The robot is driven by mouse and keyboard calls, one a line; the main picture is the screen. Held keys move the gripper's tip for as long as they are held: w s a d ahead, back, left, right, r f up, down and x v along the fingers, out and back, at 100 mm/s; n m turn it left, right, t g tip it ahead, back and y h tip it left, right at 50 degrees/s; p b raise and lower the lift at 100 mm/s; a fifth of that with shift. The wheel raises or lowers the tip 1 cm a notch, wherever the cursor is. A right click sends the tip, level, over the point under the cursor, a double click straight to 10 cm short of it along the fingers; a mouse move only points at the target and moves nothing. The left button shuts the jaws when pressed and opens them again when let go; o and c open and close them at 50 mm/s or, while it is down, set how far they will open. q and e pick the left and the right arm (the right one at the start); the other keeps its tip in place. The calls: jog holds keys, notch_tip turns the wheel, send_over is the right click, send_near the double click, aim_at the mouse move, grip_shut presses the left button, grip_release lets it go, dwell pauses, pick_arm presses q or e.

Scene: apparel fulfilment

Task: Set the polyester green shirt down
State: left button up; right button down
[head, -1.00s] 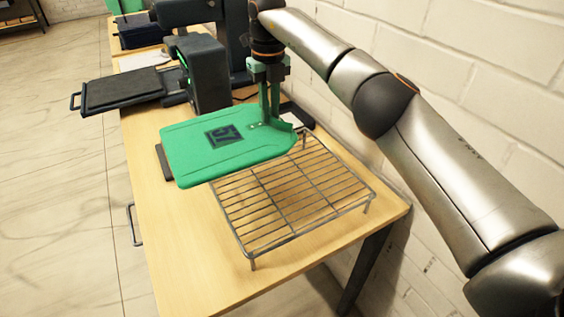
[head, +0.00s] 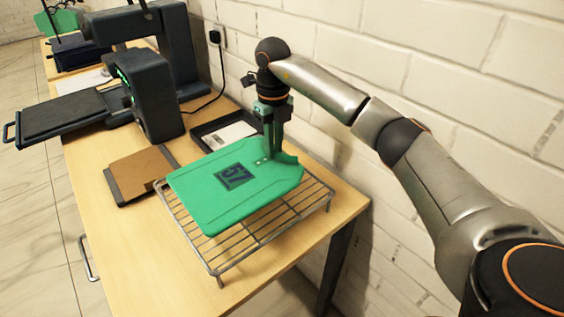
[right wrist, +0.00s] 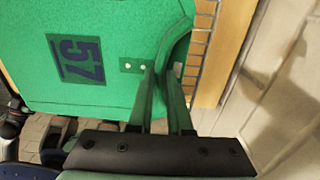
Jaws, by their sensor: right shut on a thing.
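The green shirt (head: 215,199) is a flat, stiff-looking panel with a dark printed "57" patch. It lies level over the wire rack (head: 277,228) and covers much of it; I cannot tell whether it touches the wires. My right gripper (head: 270,158) points down and is shut on the shirt's edge near the neck, on the wall side. In the right wrist view the fingers (right wrist: 163,120) grip the green shirt (right wrist: 108,75) beside two small pale dots. My left gripper is not in view.
The rack stands on the wooden table (head: 150,263) near its right end. A brown board (head: 140,170) and a black tray with a white sheet (head: 226,135) lie behind it. A dark heat press (head: 150,95) stands at the back left. A white brick wall borders the right.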

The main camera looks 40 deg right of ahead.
aim_at(282, 162)
jog(key=shift+s+d+f, duration=0.3)
jog(key=shift+d+f, duration=0.1)
jog(key=shift+f, duration=0.2)
jog(key=f, duration=0.3)
jog(key=shift+s+d, duration=0.3)
jog(key=shift+d, duration=0.05)
jog(key=shift+f, duration=0.5)
jog(key=shift+f, duration=0.1)
jog(key=c, duration=0.8)
grip_release()
jog(key=shift+c, duration=0.2)
notch_tip(282, 162, up, 12)
